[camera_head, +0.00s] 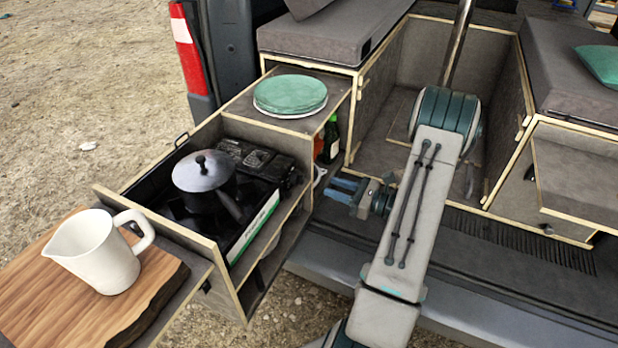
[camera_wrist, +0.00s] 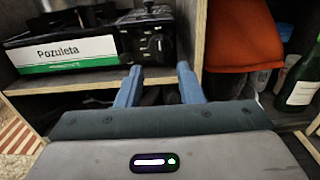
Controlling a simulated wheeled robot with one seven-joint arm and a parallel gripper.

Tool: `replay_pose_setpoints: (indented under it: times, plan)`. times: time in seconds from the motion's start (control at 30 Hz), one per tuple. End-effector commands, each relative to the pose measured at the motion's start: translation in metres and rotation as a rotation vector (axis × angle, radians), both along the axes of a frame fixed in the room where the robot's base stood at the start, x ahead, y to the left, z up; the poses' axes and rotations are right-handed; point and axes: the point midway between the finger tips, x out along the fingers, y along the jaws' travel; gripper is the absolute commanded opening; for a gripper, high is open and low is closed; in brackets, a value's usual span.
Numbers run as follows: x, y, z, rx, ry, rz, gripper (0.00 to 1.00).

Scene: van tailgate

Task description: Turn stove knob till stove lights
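The stove (camera_head: 248,228) is a black camping stove in the pull-out wooden drawer, with a white and green side panel. A dark pot with a lid (camera_head: 203,170) stands on it. In the wrist view the stove's panel (camera_wrist: 62,54) reads "Pozuleta", and the stove knob (camera_wrist: 157,44) is on the black end to its right. My gripper (camera_head: 345,187) is to the right of the drawer, apart from the stove. In the wrist view its two blue fingers (camera_wrist: 158,84) are spread with nothing between them, below and in front of the knob. No flame shows.
A white pitcher (camera_head: 95,252) stands on a wooden board (camera_head: 150,296) at the left. Green plates (camera_head: 290,93) lie on the cabinet top. A green bottle (camera_wrist: 300,78) and an orange-red object (camera_wrist: 240,38) are right of the stove. The drawer's wooden edge (camera_wrist: 90,82) runs below the stove.

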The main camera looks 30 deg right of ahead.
Motion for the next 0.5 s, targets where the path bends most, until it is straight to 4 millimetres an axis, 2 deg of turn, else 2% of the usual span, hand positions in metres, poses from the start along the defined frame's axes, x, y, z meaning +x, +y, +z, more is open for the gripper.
replay_pose_setpoints:
  times: [0.2,0.5]
  plan:
    - [0.037,0.03,0.002,0.0,-0.001,0.005,0.34]
    - [0.065,0.051,0.001,-0.001,-0.001,0.003,0.34]
